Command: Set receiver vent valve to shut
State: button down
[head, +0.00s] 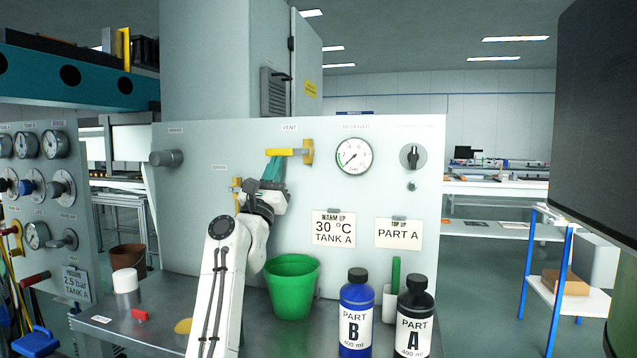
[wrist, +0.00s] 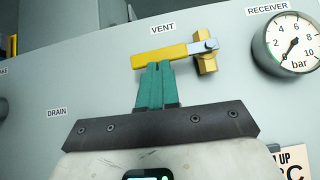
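The vent valve is on the panel under the VENT label. Its yellow lever (head: 280,152) lies roughly horizontal, pointing left from the brass-yellow valve body (head: 308,152). In the wrist view the lever (wrist: 163,53) tilts slightly, its right end at the pivot by the valve body (wrist: 206,63). My gripper (head: 273,168) has teal fingers just below the lever. In the wrist view my gripper (wrist: 158,66) has its fingers together, tips at the lever's lower edge. I cannot tell whether they touch it. The receiver gauge (head: 354,156) is right of the valve; its needle points to the lower left.
The drain valve (head: 237,184) is partly behind my arm. A green bucket (head: 291,287), a blue Part B bottle (head: 356,315) and a black Part A bottle (head: 413,318) stand below the panel. A rotary knob (head: 413,156) is at the right. The panel around the lever is clear.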

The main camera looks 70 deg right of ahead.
jog(key=shift+s, duration=0.1)
jog(key=a+f+p, duration=0.2)
jog(key=a, duration=1.2)
jog(key=shift+s, duration=0.25)
jog(key=shift+f, duration=0.1)
